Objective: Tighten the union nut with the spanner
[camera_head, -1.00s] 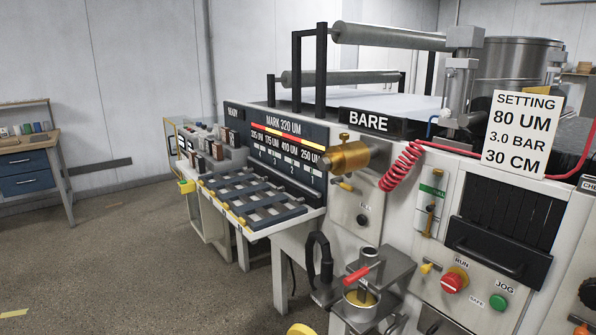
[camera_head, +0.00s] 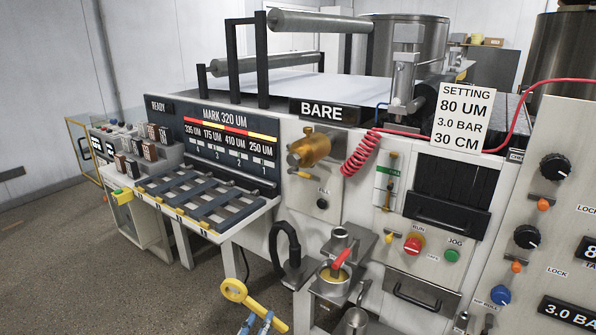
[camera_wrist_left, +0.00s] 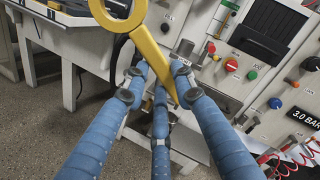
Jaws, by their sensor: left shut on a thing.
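My left gripper (camera_head: 262,322) shows at the bottom of the head view with blue fingers shut on the yellow spanner (camera_head: 234,291). The spanner's ring end points up and left, clear of the machine front. In the left wrist view the spanner (camera_wrist_left: 149,42) runs from the ring at top left down between the blue fingers (camera_wrist_left: 158,82). A brass fitting (camera_head: 312,150) sits on the machine front below the BARE sign, well above and right of the spanner. I cannot tell surely whether it is the union nut. My right gripper is out of view.
A metal cup (camera_head: 333,284) with a red-handled tool stands on a bracket right of the spanner. A black hose loop (camera_head: 285,245) hangs beside it. A slotted rack (camera_head: 205,202) juts out at left. A control panel (camera_head: 560,200) is at right. Floor at lower left is clear.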

